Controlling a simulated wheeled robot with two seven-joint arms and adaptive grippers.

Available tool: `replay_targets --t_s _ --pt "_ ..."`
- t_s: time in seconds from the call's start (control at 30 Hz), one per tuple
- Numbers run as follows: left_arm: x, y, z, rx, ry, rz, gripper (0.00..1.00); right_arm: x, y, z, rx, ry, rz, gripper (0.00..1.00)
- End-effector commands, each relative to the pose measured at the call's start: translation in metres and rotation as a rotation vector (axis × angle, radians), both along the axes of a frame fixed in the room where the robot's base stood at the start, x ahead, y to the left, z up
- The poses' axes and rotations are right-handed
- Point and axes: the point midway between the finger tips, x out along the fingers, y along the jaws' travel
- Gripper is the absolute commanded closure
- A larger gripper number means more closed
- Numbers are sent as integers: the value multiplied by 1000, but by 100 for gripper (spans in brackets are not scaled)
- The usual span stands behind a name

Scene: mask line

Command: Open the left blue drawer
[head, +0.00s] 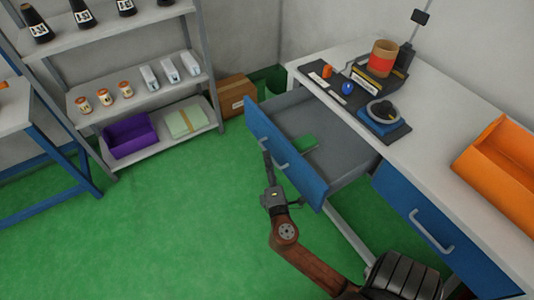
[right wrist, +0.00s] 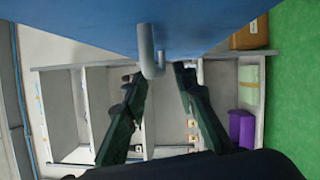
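The left blue drawer (head: 308,178) under the white workbench is pulled well out, and its grey inside shows. My right gripper (head: 267,162) is just outside the drawer front, close to the handle. In the right wrist view its two dark fingers (right wrist: 160,105) are spread apart, with the handle at the gap between them and nothing clamped. My left gripper is not in view.
The right blue drawer (head: 425,220) is shut. The workbench (head: 465,115) holds an orange bin (head: 505,160), a brown cup (head: 383,58) and a black stand. A shelf rack (head: 140,85) and a cardboard box (head: 236,95) stand at the back. Green floor (head: 160,225) is free at left.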

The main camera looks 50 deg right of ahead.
Motion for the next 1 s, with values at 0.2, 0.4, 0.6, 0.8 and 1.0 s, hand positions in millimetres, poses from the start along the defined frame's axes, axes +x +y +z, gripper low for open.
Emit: replay_targets --t_s 0.2,0.4,0.6,0.8,1.0 --pt "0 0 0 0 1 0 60 -35 30 -5 2 3 -2 74" --pt "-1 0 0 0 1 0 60 -55 48 -6 0 3 -1 74" --pt "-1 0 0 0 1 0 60 -61 53 -6 1 1 -1 74" --pt "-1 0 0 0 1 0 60 -61 53 -6 1 1 -1 74" --pt "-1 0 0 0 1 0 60 -60 53 -6 1 1 -1 74"
